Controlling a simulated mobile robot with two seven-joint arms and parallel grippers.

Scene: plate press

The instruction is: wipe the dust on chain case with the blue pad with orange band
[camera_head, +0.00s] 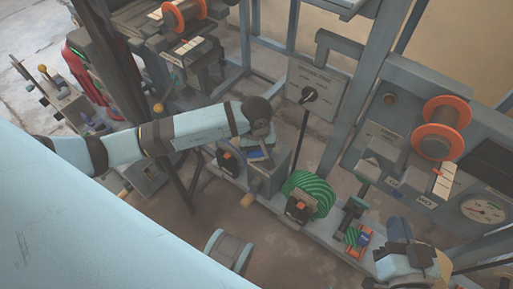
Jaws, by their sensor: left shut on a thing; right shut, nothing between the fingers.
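My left gripper (258,142) reaches in from the left and is shut on a small blue pad (258,155). The pad is mostly hidden beneath the gripper, and I cannot make out its orange band clearly. The pad is at the top of a grey box-shaped housing (276,176), which looks like the chain case. Whether the pad touches it is not clear. Any dust is too small to tell. My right gripper (403,240) is at the lower right, shut and empty, away from the housing.
A green ribbed wheel (310,193) stands right of the housing. A red, blue and green piece (358,240) lies near my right gripper. An orange spool (441,127) and a gauge (483,209) are on the right-hand machine. Blue-grey frame posts (351,98) rise behind.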

